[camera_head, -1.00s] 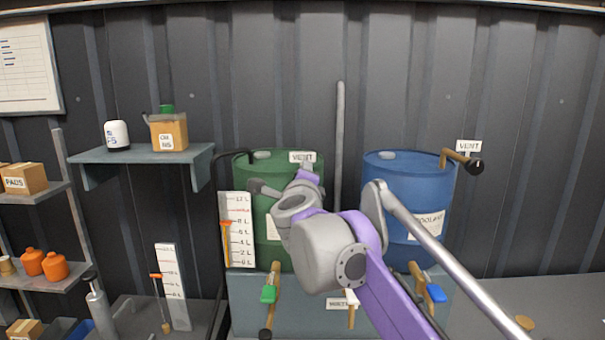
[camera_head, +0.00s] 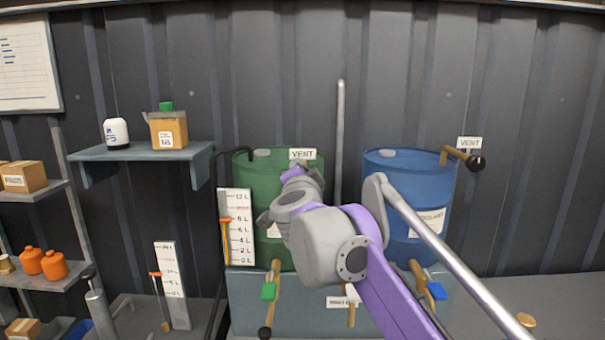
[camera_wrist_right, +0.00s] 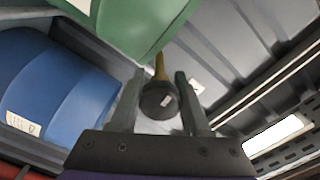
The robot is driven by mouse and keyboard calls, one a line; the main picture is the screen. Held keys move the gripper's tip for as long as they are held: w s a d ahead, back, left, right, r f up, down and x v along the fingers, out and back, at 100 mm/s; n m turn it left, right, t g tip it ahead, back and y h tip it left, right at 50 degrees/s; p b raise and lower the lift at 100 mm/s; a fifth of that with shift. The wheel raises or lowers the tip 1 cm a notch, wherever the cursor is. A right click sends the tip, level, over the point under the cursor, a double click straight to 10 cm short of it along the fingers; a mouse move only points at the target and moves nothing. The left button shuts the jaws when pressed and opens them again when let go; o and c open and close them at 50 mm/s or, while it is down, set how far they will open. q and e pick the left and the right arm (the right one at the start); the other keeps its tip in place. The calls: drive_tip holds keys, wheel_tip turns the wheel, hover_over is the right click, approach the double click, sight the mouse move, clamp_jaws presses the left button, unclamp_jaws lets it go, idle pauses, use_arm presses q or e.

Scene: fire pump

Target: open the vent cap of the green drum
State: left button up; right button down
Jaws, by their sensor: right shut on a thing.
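The green drum (camera_head: 246,180) stands on the bench with a VENT sign (camera_head: 302,154) above its top right; it also shows in the right wrist view (camera_wrist_right: 140,22). My right gripper (camera_head: 298,168) reaches up to the drum's top under that sign, and my forearm hides part of the drum. In the right wrist view, a black knob (camera_wrist_right: 158,101) on a brass stem (camera_wrist_right: 160,66) at the green drum sits between the two fingers of my right gripper (camera_wrist_right: 160,88), which is shut on it. The vent cap's seat is hidden in the head view. My left gripper is out of view.
A blue drum (camera_head: 390,185) stands to the right, with its own brass vent handle and black knob (camera_head: 476,163). Brass taps with green (camera_head: 268,292) and blue (camera_head: 437,292) tags are below. A level gauge (camera_head: 240,230) stands left of the green drum.

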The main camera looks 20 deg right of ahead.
drive_tip(key=n, duration=0.4)
drive_tip(key=shift+n, duration=0.3)
idle(0.3)
drive_tip(key=shift+c, duration=1.8)
unclamp_jaws()
drive_tip(key=shift+s+a+b, duration=0.15)
drive_tip(key=shift+s+b, duration=0.25)
drive_tip(key=shift+s, duration=0.15)
drive_tip(key=b+v, duration=0.1)
drive_tip(key=v, duration=0.8)
drive_tip(key=shift+s, duration=0.35)
